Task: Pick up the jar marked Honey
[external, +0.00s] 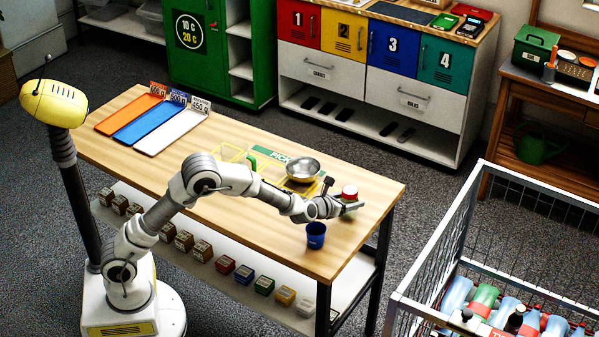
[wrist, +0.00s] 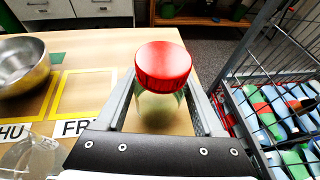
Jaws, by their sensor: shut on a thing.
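A jar with a red lid (external: 349,191) is at the right end of the wooden table (external: 376,190). In the wrist view the red-lidded jar (wrist: 163,68) stands upright between my two fingers, its body pale and glassy. No marking on it can be read. My gripper (external: 347,206) is shut on this jar, with one finger on each side of the body below the lid. The fingers also show in the wrist view (wrist: 163,96). The lower part of the jar is hidden by my gripper. I cannot tell whether its base touches the table.
A blue cup (external: 316,236) stands near the front edge, close to my wrist. A metal bowl (external: 303,170) stands left of the jar, by yellow-taped squares (wrist: 88,92). A clear glass (wrist: 30,157) is nearby. A wire cart (external: 447,310) stands to the right.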

